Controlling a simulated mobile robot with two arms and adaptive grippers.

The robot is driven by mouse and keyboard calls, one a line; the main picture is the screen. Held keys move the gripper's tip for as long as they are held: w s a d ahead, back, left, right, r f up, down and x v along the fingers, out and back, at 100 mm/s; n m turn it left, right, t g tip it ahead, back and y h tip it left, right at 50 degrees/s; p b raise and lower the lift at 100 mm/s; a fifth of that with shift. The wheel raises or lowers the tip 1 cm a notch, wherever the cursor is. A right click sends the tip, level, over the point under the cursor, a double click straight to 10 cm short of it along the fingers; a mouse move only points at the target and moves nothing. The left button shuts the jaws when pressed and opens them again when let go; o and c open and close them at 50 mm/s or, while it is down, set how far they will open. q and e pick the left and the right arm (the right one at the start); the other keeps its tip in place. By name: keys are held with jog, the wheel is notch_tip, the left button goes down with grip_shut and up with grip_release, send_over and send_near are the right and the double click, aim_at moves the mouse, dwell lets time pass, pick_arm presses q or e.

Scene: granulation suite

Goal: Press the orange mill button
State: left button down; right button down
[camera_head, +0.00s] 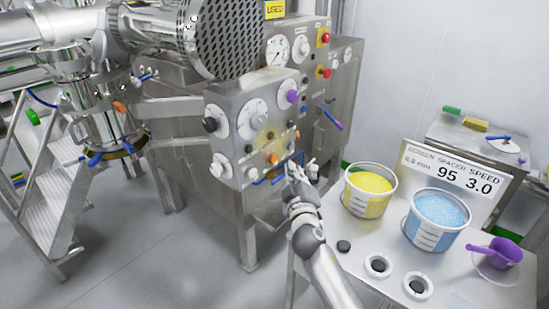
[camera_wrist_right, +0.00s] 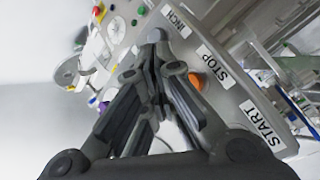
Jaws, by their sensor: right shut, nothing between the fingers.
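The orange button (camera_head: 273,158) sits on the lower part of the grey machine's control panel (camera_head: 232,97) in the head view. In the right wrist view an orange button (camera_wrist_right: 195,81) shows beside the STOP label (camera_wrist_right: 215,66), partly covered by a finger. My right gripper (camera_head: 300,170) is shut and empty, just right of and slightly below the orange button in the head view. In the wrist view its closed fingertips (camera_wrist_right: 157,38) point toward the panel edge near the INCH label (camera_wrist_right: 176,20). Contact with the panel cannot be told. My left gripper is not in view.
A white table (camera_head: 395,270) at right holds a yellow-filled tub (camera_head: 369,200), a blue-filled tub (camera_head: 433,237), a purple scoop (camera_head: 503,252) and a sign (camera_head: 455,177). Blue handles (camera_head: 270,178) lie close to my right gripper.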

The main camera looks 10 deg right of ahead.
jog(key=shift+s+d+p, duration=0.3)
jog(key=shift+s+d, duration=0.5)
jog(key=shift+s, duration=0.2)
